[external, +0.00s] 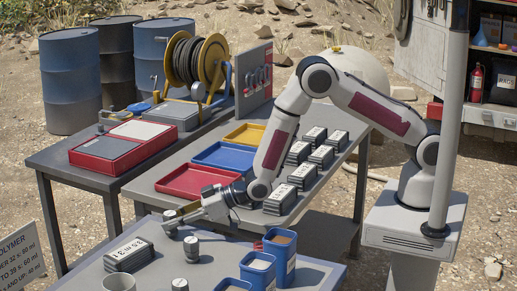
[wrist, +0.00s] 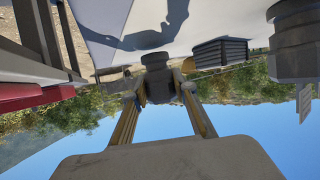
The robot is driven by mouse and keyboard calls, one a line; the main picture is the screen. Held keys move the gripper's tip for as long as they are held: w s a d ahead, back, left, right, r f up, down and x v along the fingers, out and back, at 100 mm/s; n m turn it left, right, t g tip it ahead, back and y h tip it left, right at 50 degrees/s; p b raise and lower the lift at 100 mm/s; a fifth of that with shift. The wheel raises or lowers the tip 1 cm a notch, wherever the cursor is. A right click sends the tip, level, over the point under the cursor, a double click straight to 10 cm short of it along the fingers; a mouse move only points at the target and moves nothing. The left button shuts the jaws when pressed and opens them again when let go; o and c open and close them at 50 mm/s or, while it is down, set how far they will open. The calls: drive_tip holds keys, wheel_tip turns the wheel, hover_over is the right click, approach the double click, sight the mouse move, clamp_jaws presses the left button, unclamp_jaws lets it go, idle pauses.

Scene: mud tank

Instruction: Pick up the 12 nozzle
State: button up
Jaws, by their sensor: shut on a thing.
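My gripper (external: 184,213) reaches down over the near grey table, its fingers shut on a small dark cylindrical nozzle (external: 170,226). In the wrist view, the two yellowish fingers (wrist: 158,108) close on both sides of this nozzle (wrist: 157,86). Two more grey nozzles stand apart on the table, one in the middle (external: 191,250) and one at the picture's lower edge (external: 180,286). No number on any nozzle is readable, so I cannot tell which one is the 12. Whether the held nozzle touches the table is unclear.
A dark ribbed block (external: 129,254) with a white label lies left of the nozzles. Blue bins (external: 257,273) stand at the right, and a pale cup (external: 119,283) is at the front. The table behind holds red (external: 190,193), blue and yellow trays and several labelled blocks.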

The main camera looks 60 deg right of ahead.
sight(172, 213)
drive_tip(key=shift+r, duration=4.5)
